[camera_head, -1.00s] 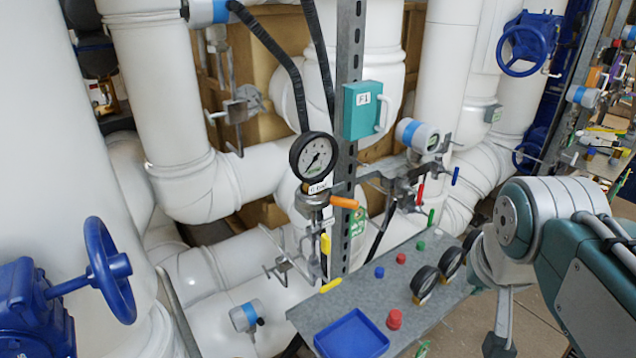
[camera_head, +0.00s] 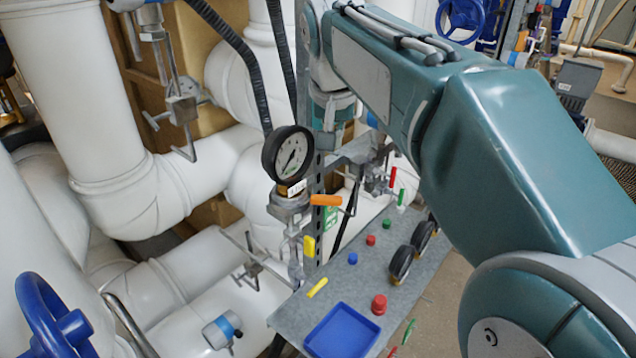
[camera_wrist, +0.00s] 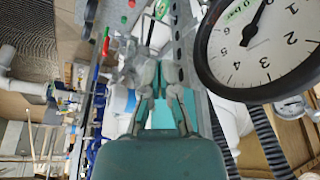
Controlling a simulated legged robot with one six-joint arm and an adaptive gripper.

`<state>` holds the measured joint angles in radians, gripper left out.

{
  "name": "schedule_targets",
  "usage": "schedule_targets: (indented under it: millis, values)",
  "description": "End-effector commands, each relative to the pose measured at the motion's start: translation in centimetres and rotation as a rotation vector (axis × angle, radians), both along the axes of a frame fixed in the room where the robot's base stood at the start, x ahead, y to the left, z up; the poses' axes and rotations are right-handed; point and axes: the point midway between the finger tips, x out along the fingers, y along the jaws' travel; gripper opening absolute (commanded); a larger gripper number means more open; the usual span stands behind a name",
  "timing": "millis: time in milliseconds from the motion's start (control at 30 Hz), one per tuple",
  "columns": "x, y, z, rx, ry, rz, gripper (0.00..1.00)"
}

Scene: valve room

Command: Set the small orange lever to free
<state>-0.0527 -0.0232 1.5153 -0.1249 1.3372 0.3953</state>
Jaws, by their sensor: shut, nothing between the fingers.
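The orange lever (camera_head: 326,200) sticks out to the right, close to level, from the fitting just below the round pressure gauge (camera_head: 288,154). The gauge also shows large at the upper right of the wrist view (camera_wrist: 262,42). My gripper (camera_wrist: 160,72) is shut and empty in the wrist view, its fingers close together in front of the metal post. In the head view my wrist is above and to the right of the lever, apart from it, and the fingertips are hard to make out. I cannot pick out the lever in the wrist view.
A yellow handle (camera_head: 309,246) hangs below the lever. The grey panel (camera_head: 283,318) carries a blue tray (camera_head: 343,332), coloured knobs and small gauges. White pipes (camera_head: 75,110) fill the left. A perforated metal post (camera_wrist: 179,45) runs close to my fingers.

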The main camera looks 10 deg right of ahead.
Motion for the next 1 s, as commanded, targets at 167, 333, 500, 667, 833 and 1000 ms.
schedule_targets:
  millis: [167, 333, 500, 667, 833, 1000]
  values:
    - [0.0, 0.2, 0.0, -0.001, 0.0, 0.0, 0.0]
    - [0.1, 0.4, -0.5, -0.004, 0.002, 0.0, 0.0]
    - [0.8, 0.1, -2.7, -0.003, 0.004, 0.0, 0.0]
    - [1.7, -0.2, -5.6, -0.004, 0.006, 0.0, 0.0]
    - [2.7, -0.7, -8.6, -0.003, 0.005, 0.0, 0.0]
    - [1.4, -0.1, -9.4, -0.003, -0.002, 0.003, 0.0]
